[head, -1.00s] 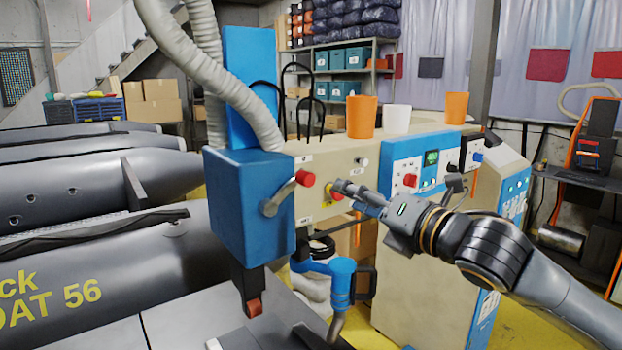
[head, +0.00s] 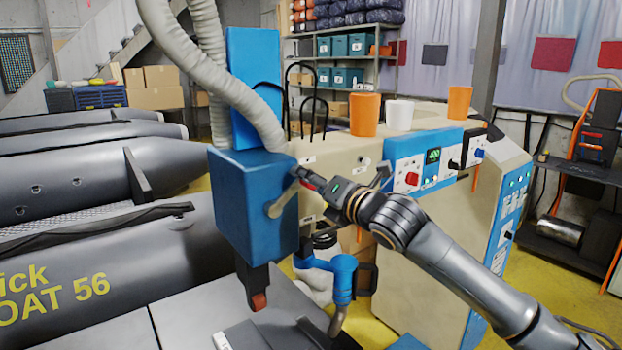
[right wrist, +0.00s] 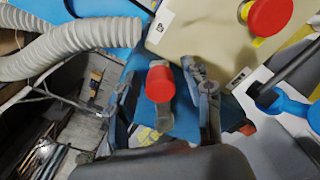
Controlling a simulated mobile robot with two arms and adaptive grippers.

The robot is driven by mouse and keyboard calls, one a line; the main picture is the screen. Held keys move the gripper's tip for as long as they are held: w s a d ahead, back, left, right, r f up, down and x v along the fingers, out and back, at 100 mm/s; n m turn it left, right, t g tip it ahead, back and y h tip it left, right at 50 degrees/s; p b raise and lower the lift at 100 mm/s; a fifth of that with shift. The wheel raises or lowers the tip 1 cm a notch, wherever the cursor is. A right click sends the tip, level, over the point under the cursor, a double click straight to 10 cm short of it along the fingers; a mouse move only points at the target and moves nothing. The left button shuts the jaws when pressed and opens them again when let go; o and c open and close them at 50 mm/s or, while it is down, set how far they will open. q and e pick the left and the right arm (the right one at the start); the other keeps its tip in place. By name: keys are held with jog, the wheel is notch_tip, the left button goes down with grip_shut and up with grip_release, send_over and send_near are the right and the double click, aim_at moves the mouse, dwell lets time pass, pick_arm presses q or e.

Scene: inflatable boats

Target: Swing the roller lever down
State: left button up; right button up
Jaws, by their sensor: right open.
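The roller lever (head: 281,203) is a short grey arm on the side of the blue machine head (head: 240,200), slanting up to the right. Its red knob is mostly covered by my right gripper (head: 311,180) in the head view. In the right wrist view the red knob (right wrist: 160,85) sits between the two open fingers of my right gripper (right wrist: 163,80), with a gap visible on each side. The roller (head: 258,301) hangs under the machine head, above the grey table surface. My left gripper is not in view.
The beige control panel (head: 335,155) stands right behind the lever, with a red stop button (right wrist: 268,15) close by. A grey hose (head: 235,85) curves above the machine head. A blue hand tool (head: 342,275) is below my right arm. Dark boat tubes (head: 100,240) fill the left.

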grip_shut()
jog(key=shift+d+f, duration=0.1)
dwell(0.3)
jog(key=shift+w+d+f+m+p, duration=0.15)
jog(key=shift+d+f+m+p, duration=0.2)
jog(key=shift+m, duration=0.3)
jog(key=shift+w+d+f+m+p, duration=0.15)
jog(key=shift+f+m, duration=0.25)
jog(key=shift+m, duration=0.25)
notch_tip(320, 180, down, 9)
jog(key=a+m, duration=0.1)
jog(key=m, duration=1)
jog(key=shift+s+m, duration=0.3)
